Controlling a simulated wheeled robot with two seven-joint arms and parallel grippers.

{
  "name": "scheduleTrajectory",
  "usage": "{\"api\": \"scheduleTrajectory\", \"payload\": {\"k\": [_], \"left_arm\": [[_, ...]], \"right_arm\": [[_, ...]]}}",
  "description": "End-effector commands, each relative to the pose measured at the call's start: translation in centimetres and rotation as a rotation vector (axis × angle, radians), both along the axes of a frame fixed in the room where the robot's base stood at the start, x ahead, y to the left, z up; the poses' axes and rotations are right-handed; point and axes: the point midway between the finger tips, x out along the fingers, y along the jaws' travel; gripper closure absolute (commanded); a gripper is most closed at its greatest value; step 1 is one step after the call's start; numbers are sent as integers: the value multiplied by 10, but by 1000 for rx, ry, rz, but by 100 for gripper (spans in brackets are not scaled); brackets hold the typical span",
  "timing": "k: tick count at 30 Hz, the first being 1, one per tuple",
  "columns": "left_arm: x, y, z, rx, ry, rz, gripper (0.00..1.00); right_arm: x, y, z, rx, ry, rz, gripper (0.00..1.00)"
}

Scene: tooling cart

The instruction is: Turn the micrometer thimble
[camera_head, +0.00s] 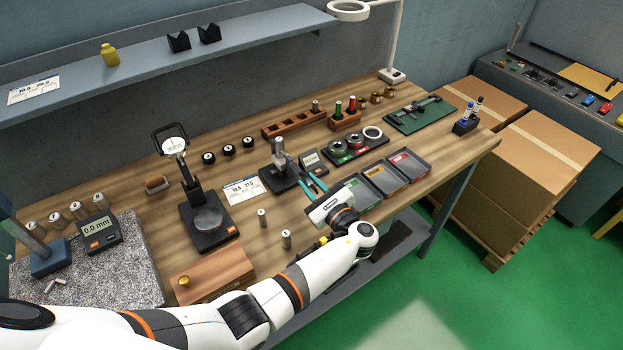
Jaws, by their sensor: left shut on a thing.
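The micrometer stand (279,181) has a black base and a grey upright, and stands mid-bench with a small dark display unit (313,162) just to its right. My left gripper (304,175) reaches in from the front right, with its teal fingers pointing up and left at the right side of the stand. It is shut on the micrometer thimble, which the fingers mostly hide. The fine markings and the display reading are too small to read. My right gripper is not in view.
Open trays (406,164) stand right of my left gripper, close to it. Small metal cylinders (286,239) stand upright in front of the micrometer. A dial gauge stand (208,228) is to the left. A white card (243,190) lies between the stands.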

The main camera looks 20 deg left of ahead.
Motion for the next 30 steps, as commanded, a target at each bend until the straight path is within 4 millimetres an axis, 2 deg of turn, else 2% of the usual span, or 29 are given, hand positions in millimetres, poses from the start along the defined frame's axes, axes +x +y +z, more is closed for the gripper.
{"api": "scheduleTrajectory", "payload": {"k": [1, 9, 29, 30], "left_arm": [[2, 1, 5, 23, 21, 1, 100], [2, 1, 4, 102, 122, 2, 100], [2, 1, 3, 132, 160, 2, 100], [2, 1, 3, 132, 160, 2, 73]], "right_arm": [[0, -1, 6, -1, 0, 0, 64], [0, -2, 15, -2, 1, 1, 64], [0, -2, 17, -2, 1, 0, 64], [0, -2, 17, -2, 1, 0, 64]]}}
